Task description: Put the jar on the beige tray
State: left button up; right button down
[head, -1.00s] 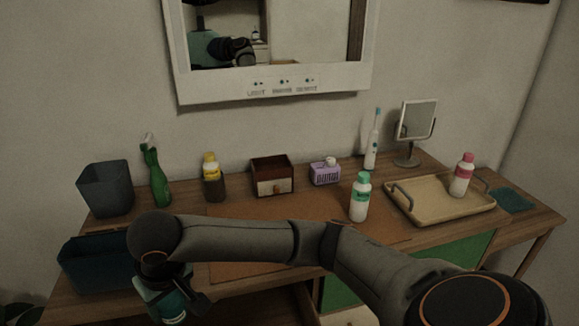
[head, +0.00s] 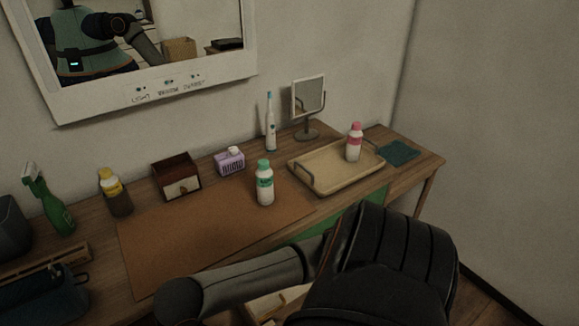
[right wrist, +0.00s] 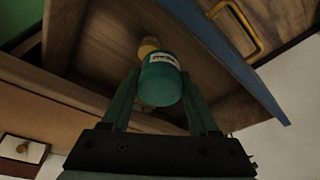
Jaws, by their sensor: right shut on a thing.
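The jar (right wrist: 160,80) is teal with a pale label and a yellowish end, seen in the right wrist view. My right gripper (right wrist: 160,74) is shut on it, one finger on each side. The beige tray (head: 322,174) lies on the right part of the counter in the head view, with handles at its ends. A pink-capped white bottle (head: 353,146) stands on its far right part; the tray's near left part is bare. In the head view my right arm crosses the bottom, and its gripper and the jar are out of frame. My left gripper is not in view.
A green-capped bottle (head: 265,184) stands just left of the tray. Behind are an electric toothbrush (head: 270,125) and a small mirror (head: 308,102). A purple dispenser (head: 230,161), small drawer box (head: 176,177) and teal cloth (head: 399,152) also sit there.

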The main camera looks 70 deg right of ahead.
aim_at(320, 172)
jog(key=k+l+z, duration=0.1)
jog(key=l, duration=0.45)
jog(key=k+l, duration=0.2)
jog(key=l, duration=0.35)
jog(key=k+l+z, duration=0.15)
jog(key=l, duration=0.4)
jog(key=k+l+z, duration=0.1)
jog(key=l, duration=0.45)
jog(key=k+l+z, duration=0.1)
jog(key=l, duration=0.5)
jog(key=k+l, duration=0.1)
jog(key=l, duration=0.5)
jog(key=j+z, duration=0.05)
